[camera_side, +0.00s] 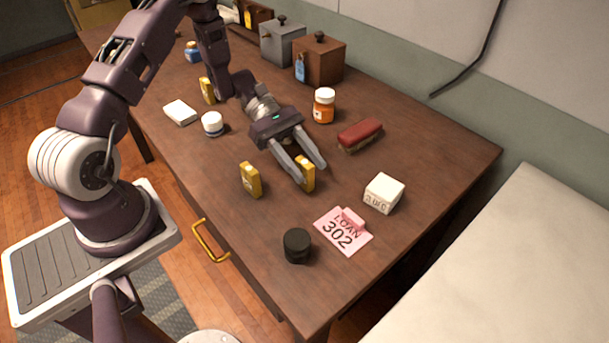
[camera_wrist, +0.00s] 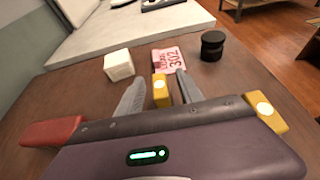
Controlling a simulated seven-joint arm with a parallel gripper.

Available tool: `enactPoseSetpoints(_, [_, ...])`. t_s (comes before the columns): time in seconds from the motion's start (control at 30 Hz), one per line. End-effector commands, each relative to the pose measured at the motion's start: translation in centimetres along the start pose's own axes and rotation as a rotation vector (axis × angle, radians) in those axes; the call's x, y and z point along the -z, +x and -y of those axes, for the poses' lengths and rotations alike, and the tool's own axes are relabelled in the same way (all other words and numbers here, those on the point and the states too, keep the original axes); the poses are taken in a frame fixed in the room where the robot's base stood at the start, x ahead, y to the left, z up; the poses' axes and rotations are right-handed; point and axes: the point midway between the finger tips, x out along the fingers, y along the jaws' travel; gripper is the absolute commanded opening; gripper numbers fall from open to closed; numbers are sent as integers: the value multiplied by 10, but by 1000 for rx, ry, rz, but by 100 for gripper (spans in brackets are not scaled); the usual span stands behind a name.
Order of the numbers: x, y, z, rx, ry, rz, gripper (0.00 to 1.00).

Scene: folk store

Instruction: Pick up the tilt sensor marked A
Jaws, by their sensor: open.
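Three small yellow blocks that look like the sensors stand on the brown table; I cannot read which one is marked A. One yellow block (camera_side: 306,172) is between the fingertips of my gripper (camera_side: 311,174). It also shows in the wrist view (camera_wrist: 160,92), between the two grey fingers, its lower part hidden by the gripper body. My gripper is open, and a gap seems to show beside the block. A second yellow block (camera_side: 250,181) stands just left of the gripper, and at the right in the wrist view (camera_wrist: 264,113). A third (camera_side: 208,91) stands further back.
A red-brown brush (camera_side: 360,134), a white box (camera_side: 383,193), a pink LOAN 302 card (camera_side: 342,232) and a black jar (camera_side: 297,246) lie around the gripper. An orange bottle (camera_side: 323,105) and a white jar (camera_side: 212,123) are behind. The table's right corner is clear.

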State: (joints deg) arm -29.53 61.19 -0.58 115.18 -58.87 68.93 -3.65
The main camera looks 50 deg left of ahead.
Motion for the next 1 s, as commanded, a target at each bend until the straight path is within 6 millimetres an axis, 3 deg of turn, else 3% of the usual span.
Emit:
enactPoseSetpoints(0.1, [0,0,0,0,0,0,44])
enactPoseSetpoints(0.33, [0,0,0,1,1,-1,0])
enactPoseSetpoints(0.7, [-5,-3,0,0,3,-1,0])
enactPoseSetpoints(1.0, [-71,-30,0,-1,5,-2,0])
